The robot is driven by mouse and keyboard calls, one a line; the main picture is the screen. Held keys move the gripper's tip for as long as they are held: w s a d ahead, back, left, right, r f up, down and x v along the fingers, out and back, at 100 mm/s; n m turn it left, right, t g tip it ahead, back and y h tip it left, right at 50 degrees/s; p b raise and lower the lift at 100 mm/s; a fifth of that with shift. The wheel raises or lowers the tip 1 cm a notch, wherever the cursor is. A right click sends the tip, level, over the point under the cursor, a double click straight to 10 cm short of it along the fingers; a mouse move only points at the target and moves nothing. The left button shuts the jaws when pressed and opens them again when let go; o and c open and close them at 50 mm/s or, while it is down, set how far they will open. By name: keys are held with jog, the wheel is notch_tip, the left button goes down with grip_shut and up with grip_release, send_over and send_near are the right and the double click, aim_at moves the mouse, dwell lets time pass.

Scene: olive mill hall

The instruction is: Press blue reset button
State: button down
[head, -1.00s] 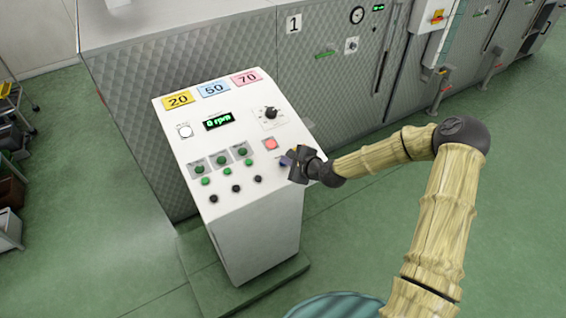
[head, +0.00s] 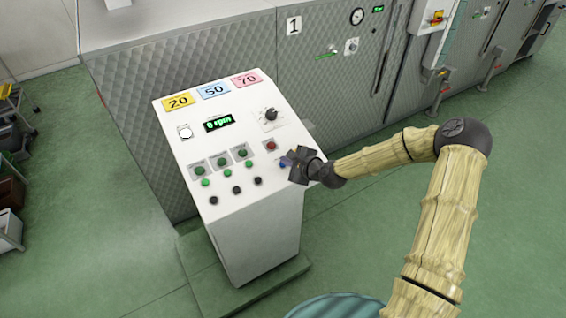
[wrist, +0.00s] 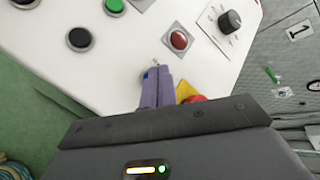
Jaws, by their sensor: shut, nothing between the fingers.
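The blue button (head: 282,164) sits near the right edge of the sloped white control panel (head: 225,145), partly covered by my gripper. Only a sliver of the blue button (wrist: 146,75) shows in the wrist view, at the left side of my fingertips. My gripper (head: 287,160) is shut and empty, its fingers close together over the button's place. In the wrist view my gripper (wrist: 157,72) points at the panel. I cannot tell whether the fingertips touch the button. A dark red indicator (head: 271,146) is just above the button. The display (head: 219,122) reads 0 rpm.
A red knob on a yellow base (wrist: 192,95) is right beside my fingers. Green buttons (head: 222,161), black buttons (head: 236,189) and a black rotary knob (head: 271,114) are on the panel. A large metal machine (head: 250,70) stands behind it.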

jog(key=shift+r, duration=0.25)
jog(key=r+p, duration=0.1)
jog(key=s+r+p, duration=0.1)
jog(key=r, duration=0.1)
jog(key=d+r+p, duration=0.1)
jog(key=r, duration=0.1)
jog(key=shift+s+p, duration=0.15)
jog(key=shift+p, duration=0.15)
jog(key=shift+f, duration=0.1)
dwell(0.8)
